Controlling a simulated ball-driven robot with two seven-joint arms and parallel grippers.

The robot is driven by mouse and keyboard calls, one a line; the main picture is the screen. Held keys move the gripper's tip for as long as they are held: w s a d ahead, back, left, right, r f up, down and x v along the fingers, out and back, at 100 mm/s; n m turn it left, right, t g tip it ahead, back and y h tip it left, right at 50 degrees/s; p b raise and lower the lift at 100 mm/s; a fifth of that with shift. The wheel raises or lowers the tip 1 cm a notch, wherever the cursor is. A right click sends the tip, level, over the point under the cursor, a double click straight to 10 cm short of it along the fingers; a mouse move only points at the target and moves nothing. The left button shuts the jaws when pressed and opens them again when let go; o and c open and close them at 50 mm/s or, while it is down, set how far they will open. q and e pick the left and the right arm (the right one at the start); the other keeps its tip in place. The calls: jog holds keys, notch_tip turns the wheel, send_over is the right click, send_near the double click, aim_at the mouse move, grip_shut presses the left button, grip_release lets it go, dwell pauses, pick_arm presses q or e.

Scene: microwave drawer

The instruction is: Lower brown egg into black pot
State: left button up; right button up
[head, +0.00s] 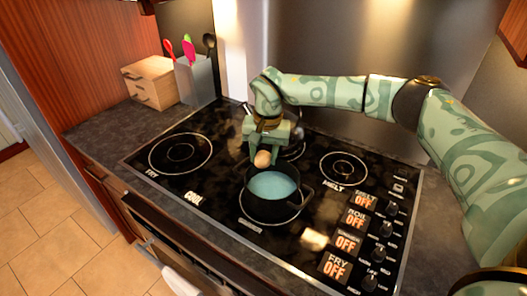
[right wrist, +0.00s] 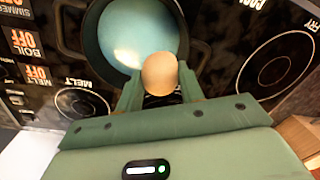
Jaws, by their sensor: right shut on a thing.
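A brown egg (head: 263,159) is between the fingertips of my right gripper (head: 265,154), just above the back rim of the black pot. It also shows in the right wrist view (right wrist: 160,73), between the two green fingers (right wrist: 160,88). My right gripper is shut on the egg. The black pot (head: 272,212) stands on the front middle burner and holds light blue liquid (head: 271,186). In the right wrist view the pot (right wrist: 88,48) lies beyond the egg, and the egg overlaps its near edge. My left gripper is not in view.
The black stove top (head: 190,196) has free burners at the left (head: 180,152) and right (head: 343,168). Knobs (head: 386,228) line its right side. A wooden drawer box (head: 151,82) and a grey utensil holder (head: 196,80) stand on the counter at the back left.

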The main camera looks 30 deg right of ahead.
jog(key=shift+f+b, duration=1.3)
jog(key=shift+f, duration=2.1)
jog(key=shift+f+b, duration=0.8)
jog(key=shift+f, duration=0.85)
jog(key=o, duration=0.7)
notch_tip(320, 180, up, 16)
jog(key=p, duration=0.3)
send_over(268, 156)
jog(key=shift+r, duration=0.15)
